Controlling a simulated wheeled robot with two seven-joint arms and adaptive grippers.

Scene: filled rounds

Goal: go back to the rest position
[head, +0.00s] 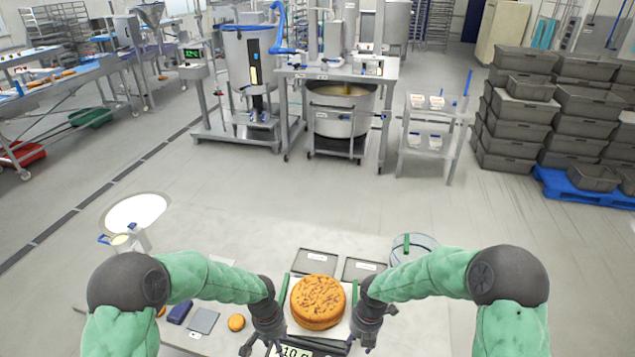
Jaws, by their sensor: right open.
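My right gripper (362,338) is open and sits just to the right of a round brown filled cake (318,302), apart from it as far as I can see. My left gripper (262,340) is on the left side of the cake, near the bottom edge of the view; its fingertips are too small and cut off to judge. The cake looks stacked in layers and rests on a pale scale plate (295,283). Both arms come in from the sides with bent green links.
The scale display (296,351) reads about 10 g. Two grey trays (316,262) (362,268) lie behind the cake. A clear tub (414,246) stands back right. A small round biscuit (236,322) and a grey pad (203,320) lie left. The right tabletop (420,325) is clear.

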